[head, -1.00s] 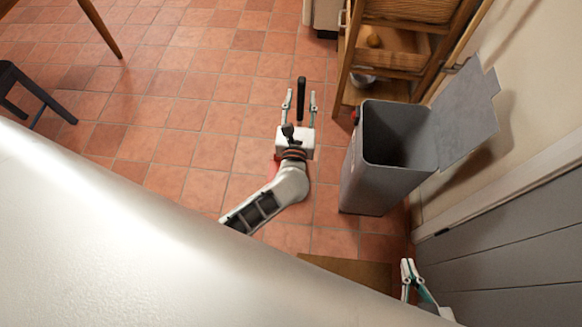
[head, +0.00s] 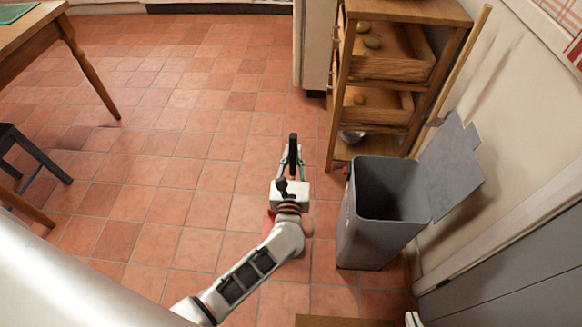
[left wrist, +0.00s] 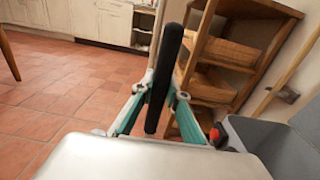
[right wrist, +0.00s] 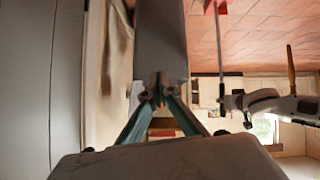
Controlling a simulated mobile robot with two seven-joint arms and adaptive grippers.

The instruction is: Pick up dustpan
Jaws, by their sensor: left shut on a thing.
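The dustpan's upright black handle (head: 293,142) stands between the fingers of my left gripper (head: 291,160) in the head view. That gripper is shut on it. In the left wrist view the handle (left wrist: 165,75) rises between the teal fingers. A bit of red (head: 269,220) shows beside the gripper, probably the dustpan's body, mostly hidden by my arm. In the right wrist view a thin red and dark shape (right wrist: 220,45) shows by my left arm.
A grey bin (head: 375,235) with its lid open stands right of my left gripper. A wooden shelf cart (head: 385,70) is behind it. A wooden table (head: 70,40) and dark stool (head: 35,155) are at left. The tiled floor (head: 190,130) between is open.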

